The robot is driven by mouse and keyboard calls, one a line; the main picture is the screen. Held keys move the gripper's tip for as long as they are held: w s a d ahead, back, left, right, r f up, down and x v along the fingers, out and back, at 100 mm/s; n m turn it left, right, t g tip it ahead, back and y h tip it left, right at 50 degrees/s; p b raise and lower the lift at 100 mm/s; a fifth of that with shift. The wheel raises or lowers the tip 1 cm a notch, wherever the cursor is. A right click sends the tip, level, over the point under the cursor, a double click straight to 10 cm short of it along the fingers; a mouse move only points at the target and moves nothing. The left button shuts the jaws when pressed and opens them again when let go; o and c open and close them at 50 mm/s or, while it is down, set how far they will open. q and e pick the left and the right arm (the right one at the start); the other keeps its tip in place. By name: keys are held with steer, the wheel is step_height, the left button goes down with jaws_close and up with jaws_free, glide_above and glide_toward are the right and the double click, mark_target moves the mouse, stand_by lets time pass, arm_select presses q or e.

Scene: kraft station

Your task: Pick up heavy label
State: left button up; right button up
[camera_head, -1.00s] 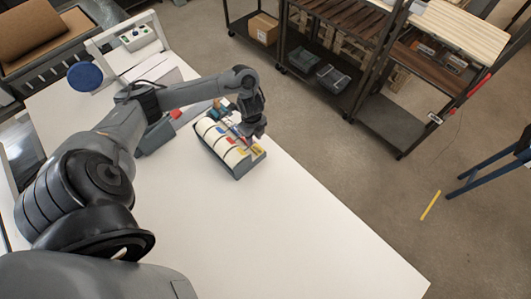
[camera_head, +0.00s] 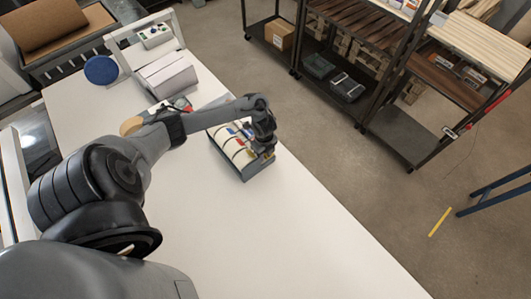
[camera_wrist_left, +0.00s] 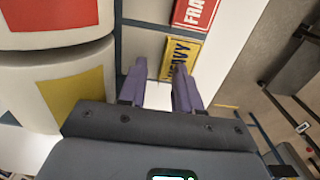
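The yellow heavy label (camera_wrist_left: 180,57) lies at the edge of the label dispenser, beside the red fragile label (camera_wrist_left: 195,12). My left gripper (camera_wrist_left: 159,66) is open, with a gap between its two fingers. The heavy label is just beyond the fingertips, and the right-hand finger covers part of it. I cannot tell whether they touch. In the head view my left gripper (camera_head: 268,153) is over the front right end of the grey dispenser (camera_head: 257,169), which holds several white rolls (camera_head: 236,150). My right gripper is not in view.
Two large rolls with red and yellow labels (camera_wrist_left: 75,100) stand close left of the gripper in the wrist view. The white table (camera_head: 270,240) is clear in front of the dispenser. Racks (camera_head: 345,60) stand across the floor.

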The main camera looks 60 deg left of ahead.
arm_select(q)
steer(key=shift+c, duration=0.5)
jaws_close()
